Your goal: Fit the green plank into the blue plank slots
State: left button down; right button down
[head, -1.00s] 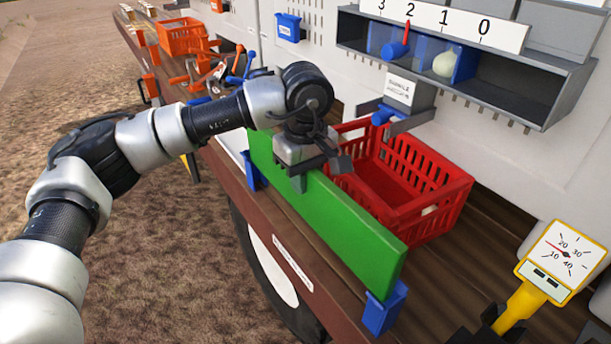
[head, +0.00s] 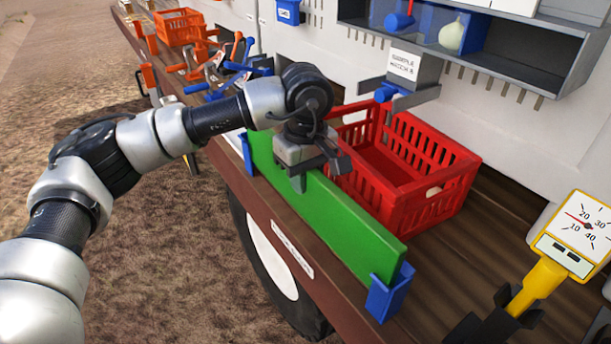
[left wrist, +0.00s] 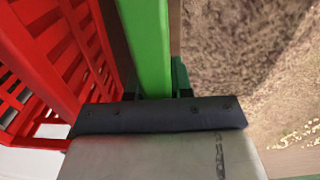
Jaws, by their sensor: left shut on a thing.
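The long green plank (head: 340,220) stands on edge along the outer side of the brown truck bed, and it also shows in the left wrist view (left wrist: 148,45). My left gripper (head: 316,168) is shut on its top edge near the middle. The plank's near end sits inside the near blue slot (head: 388,296), with blue walls around its lower part. The far blue slot (head: 246,154) is at the plank's other end, partly hidden by the plank. I cannot tell how deep either end sits. My right gripper is not in clear view.
A red crate (head: 440,200) stands just inside the plank, close to my left gripper. A yellow gauge (head: 549,280) stands at the right. A grey shelf (head: 530,60) hangs above. An orange crate (head: 180,27) and several clamps are farther back. Bare ground lies outside the bed.

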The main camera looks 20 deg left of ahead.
pick_arm(q)
jog(key=shift+f+b, duration=1.05)
jog(key=shift+f, duration=0.3)
jog(key=c, duration=0.9)
grip_release()
jog(key=shift+f, duration=0.1)
